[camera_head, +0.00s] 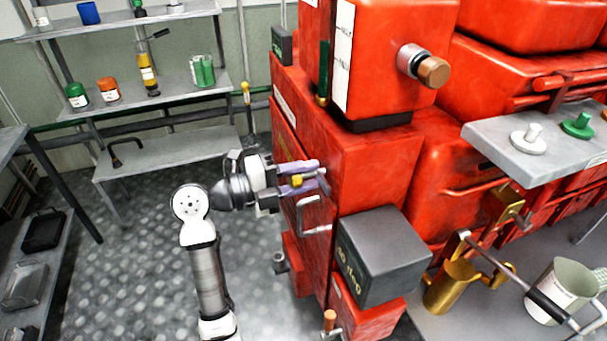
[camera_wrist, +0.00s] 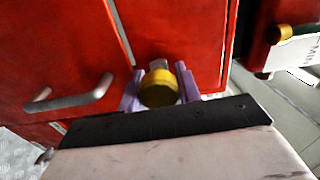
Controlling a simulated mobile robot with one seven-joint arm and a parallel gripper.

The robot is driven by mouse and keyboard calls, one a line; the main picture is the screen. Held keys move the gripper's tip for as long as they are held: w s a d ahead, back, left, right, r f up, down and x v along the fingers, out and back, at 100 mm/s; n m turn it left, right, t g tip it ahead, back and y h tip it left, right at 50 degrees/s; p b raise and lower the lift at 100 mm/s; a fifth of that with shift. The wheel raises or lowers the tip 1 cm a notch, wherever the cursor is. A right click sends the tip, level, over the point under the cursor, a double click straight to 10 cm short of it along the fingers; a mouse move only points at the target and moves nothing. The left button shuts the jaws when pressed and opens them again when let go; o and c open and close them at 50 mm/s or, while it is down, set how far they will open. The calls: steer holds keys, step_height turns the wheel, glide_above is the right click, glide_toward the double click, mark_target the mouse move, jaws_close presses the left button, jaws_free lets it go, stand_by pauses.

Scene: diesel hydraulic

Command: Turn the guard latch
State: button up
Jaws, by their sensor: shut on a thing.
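The guard latch is a yellow round knob (camera_wrist: 158,88) on the red machine's panel, with a small grey piece just behind it. The knob also shows in the head view (camera_head: 297,181), partly hidden by my fingers. My gripper (camera_wrist: 160,92) has its purple fingers on either side of the knob and is shut on it. In the head view my gripper (camera_head: 308,175) reaches in from the left to the machine's side.
A grey bar handle (camera_head: 309,214) is on the red panel (camera_wrist: 55,50) close to my gripper. A dark box (camera_head: 380,255) juts out at the lower right. Shelves (camera_head: 165,150) with bottles stand at the back left. The floor (camera_head: 130,240) left of my arm is clear.

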steer(key=o, duration=1)
steer(key=shift+c, duration=0.2)
steer(key=b+v, duration=0.3)
steer(key=v, duration=1.1)
steer(key=shift+b, duration=0.3)
